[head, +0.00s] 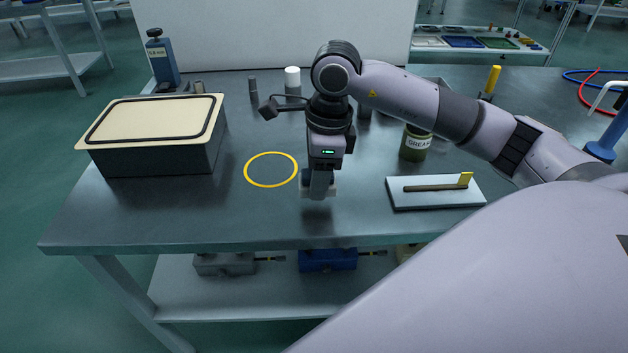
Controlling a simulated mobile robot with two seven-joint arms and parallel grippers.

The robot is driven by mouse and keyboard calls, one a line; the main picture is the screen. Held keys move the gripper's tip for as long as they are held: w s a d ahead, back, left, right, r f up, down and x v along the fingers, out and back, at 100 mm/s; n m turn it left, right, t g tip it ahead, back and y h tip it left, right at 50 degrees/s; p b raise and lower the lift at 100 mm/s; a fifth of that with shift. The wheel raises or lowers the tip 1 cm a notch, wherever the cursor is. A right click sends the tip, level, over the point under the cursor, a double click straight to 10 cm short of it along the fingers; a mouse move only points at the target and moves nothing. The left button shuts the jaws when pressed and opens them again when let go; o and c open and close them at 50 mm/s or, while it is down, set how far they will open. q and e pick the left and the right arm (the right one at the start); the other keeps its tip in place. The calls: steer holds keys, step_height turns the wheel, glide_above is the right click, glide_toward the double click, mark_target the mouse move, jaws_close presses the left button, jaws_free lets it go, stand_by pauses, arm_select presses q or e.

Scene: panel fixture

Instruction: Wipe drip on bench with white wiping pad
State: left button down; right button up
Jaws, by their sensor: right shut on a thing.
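My right gripper (320,190) points down at the middle of the bench (250,222), just right of a yellow ring (271,169) marked on it. It is shut on the white wiping pad (332,189), of which only pale edges show beside the fingers. The pad is at or just above the bench top; I cannot tell if it touches. I cannot make out a drip; the gripper and pad may hide it. The area inside the ring looks bare. My left gripper is not in view.
A dark box with a cream, gasketed top (155,118) stands at the left. A pale tray with a brush-like tool (435,187) lies to the right, with a grease jar (415,143) behind it. A white-capped cylinder (292,82) stands behind. The front bench strip is clear.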

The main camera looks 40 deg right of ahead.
steer(key=shift+r+p, duration=1.2)
steer(key=shift+r, duration=1.05)
